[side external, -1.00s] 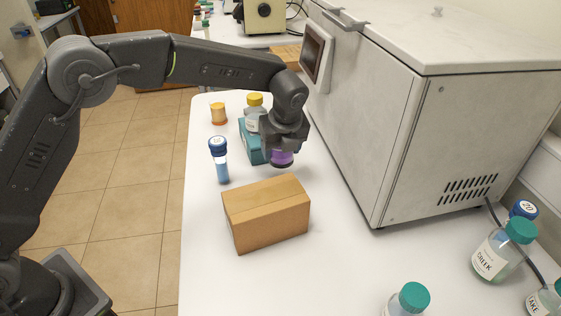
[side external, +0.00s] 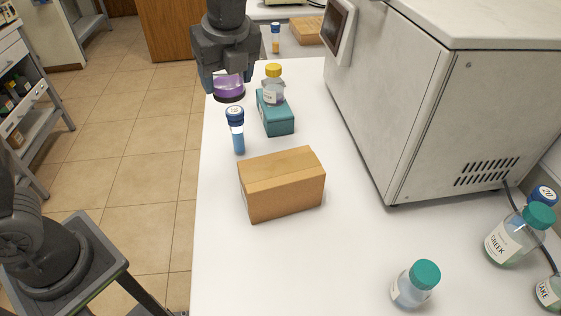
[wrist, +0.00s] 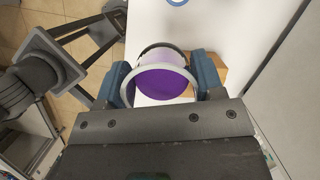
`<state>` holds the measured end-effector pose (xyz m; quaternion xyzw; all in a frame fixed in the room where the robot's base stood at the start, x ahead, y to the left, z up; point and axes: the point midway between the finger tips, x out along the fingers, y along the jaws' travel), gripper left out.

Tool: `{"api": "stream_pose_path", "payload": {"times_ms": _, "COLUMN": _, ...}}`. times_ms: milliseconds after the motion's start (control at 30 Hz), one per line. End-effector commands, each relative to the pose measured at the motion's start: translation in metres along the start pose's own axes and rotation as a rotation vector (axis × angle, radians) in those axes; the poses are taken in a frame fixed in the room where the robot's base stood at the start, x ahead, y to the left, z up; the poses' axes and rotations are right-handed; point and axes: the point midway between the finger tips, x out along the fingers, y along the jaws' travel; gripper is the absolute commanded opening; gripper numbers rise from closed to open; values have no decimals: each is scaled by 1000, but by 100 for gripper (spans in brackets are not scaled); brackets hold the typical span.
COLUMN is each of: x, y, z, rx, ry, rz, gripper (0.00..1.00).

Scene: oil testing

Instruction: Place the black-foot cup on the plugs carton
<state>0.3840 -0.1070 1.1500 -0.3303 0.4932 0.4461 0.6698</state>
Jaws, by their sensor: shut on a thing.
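The black-foot cup (side external: 229,92) has purple contents and a dark foot. My gripper (side external: 228,82) is shut on it and holds it upright, near the left table edge at the back, behind the blue-capped vial. In the wrist view the cup (wrist: 165,83) sits between both fingers, its purple inside facing the camera. A plain brown carton (side external: 282,185) stands on the white table, in front of the cup and to its right; I see no label on it, and its top is bare. Part of it shows beyond the right finger in the wrist view (wrist: 212,64).
A blue-capped vial (side external: 237,132) stands between cup and carton. A teal box (side external: 277,122) bearing a yellow-capped bottle (side external: 273,84) is right of it. A large white machine (side external: 420,120) walls the right side. Teal-capped bottles (side external: 415,285) stand front right.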

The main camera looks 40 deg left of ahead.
Motion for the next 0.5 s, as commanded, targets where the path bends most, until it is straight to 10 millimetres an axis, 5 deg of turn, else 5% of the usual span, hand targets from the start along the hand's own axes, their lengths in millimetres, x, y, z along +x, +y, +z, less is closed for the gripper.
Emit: {"api": "stream_pose_path", "payload": {"times_ms": 500, "x": 29, "y": -36, "z": -103, "rx": 4, "ry": 0, "rz": 3, "gripper": 36}}
